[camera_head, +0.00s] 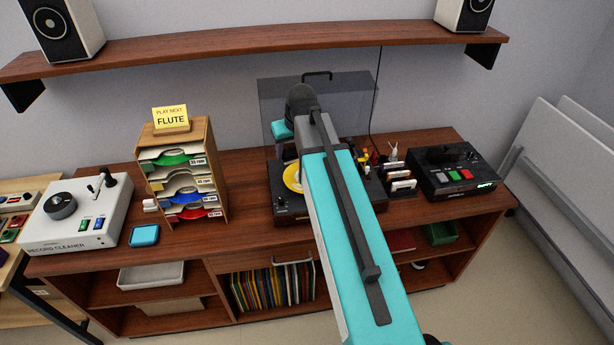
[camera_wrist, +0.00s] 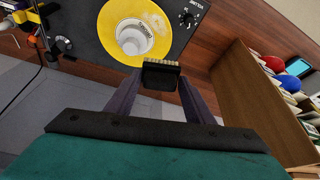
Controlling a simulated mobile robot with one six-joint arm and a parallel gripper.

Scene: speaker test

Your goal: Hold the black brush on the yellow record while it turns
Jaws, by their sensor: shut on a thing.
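The yellow record (camera_wrist: 112,22) lies on the black turntable (camera_wrist: 90,45) in the wrist view, with a white centre and a pale speckled patch near its upper right. Part of the record (camera_head: 291,178) shows in the head view, left of my arm. My gripper (camera_wrist: 160,73) is shut on the black brush (camera_wrist: 161,80), whose pale bristles point toward the record. The brush overlaps the record's lower right edge in the wrist view. I cannot tell whether the bristles touch it. In the head view my arm hides the brush and most of the turntable.
A raised clear lid (camera_head: 280,95) stands behind the turntable. A wooden sleeve rack (camera_head: 221,190) and a white record cleaner (camera_head: 105,215) stand left. A black box with coloured buttons (camera_head: 460,170) stands right. A shelf (camera_head: 200,50) with speakers hangs above.

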